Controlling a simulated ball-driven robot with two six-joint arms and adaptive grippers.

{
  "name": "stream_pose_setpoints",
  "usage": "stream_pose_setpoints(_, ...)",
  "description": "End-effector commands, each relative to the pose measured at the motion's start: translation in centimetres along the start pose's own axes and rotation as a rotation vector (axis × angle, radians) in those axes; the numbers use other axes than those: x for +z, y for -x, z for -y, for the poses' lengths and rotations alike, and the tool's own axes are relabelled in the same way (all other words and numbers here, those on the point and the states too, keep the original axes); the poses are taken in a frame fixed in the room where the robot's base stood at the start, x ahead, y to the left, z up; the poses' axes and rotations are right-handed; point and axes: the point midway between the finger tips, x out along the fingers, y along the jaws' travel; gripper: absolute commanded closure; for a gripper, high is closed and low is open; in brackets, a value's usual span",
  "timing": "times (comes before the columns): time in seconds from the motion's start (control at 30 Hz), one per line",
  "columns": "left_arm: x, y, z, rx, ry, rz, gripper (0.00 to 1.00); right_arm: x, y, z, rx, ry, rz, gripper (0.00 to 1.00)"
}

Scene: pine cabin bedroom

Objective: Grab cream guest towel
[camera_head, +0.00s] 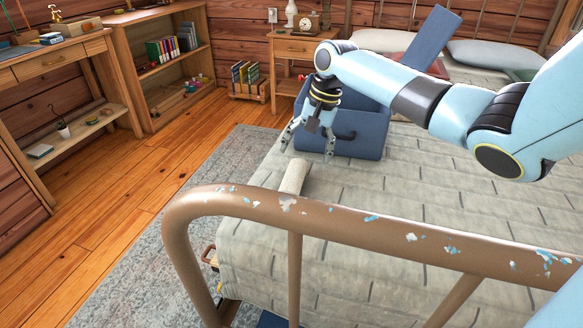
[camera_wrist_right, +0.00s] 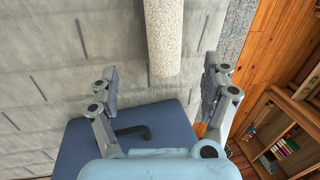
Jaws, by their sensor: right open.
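The cream guest towel (camera_head: 293,178) is a rolled cylinder lying on the bed's grey cover, near the bed's left edge and behind the footboard rail. It shows in the right wrist view (camera_wrist_right: 164,38) at top middle, its near end beyond the fingertips and roughly centred between them. My right gripper (camera_head: 309,144) is open and empty, above the bed beside the blue case and farther back than the towel. Its two spread fingers also show in the wrist view (camera_wrist_right: 161,84). My left gripper is not in view.
An open blue case (camera_head: 362,141) stands on the bed behind my right gripper; a dark handle sticks out from it. The brown metal footboard rail (camera_head: 350,222) crosses the foreground. A nightstand (camera_head: 294,50) and shelves (camera_head: 170,75) stand at the back. The wooden floor (camera_head: 130,190) at left is clear.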

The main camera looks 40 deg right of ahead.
Motion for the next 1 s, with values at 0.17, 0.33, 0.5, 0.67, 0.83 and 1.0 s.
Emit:
stream_pose_setpoints(0.17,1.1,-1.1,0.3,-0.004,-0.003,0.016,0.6,0.1,-2.9,0.0,0.0,0.001,0.001,0.19)
stream_pose_setpoints(0.33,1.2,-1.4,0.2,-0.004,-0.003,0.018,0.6,0.1,-3.8,0.1,-0.001,0.004,0.0,0.19)
stream_pose_setpoints(0.5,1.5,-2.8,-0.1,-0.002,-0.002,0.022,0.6,0.2,-6.3,0.3,0.001,0.003,0.001,0.19)
stream_pose_setpoints(0.67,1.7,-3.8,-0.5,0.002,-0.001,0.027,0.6,0.2,-8.6,0.3,0.002,0.004,0.001,0.19)
stream_pose_setpoints(0.83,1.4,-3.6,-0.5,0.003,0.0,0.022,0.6,0.2,-8.5,0.4,0.001,0.005,-0.002,0.19)
stream_pose_setpoints(1.0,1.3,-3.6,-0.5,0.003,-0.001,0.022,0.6,0.2,-8.5,0.4,0.001,0.005,-0.001,0.32)
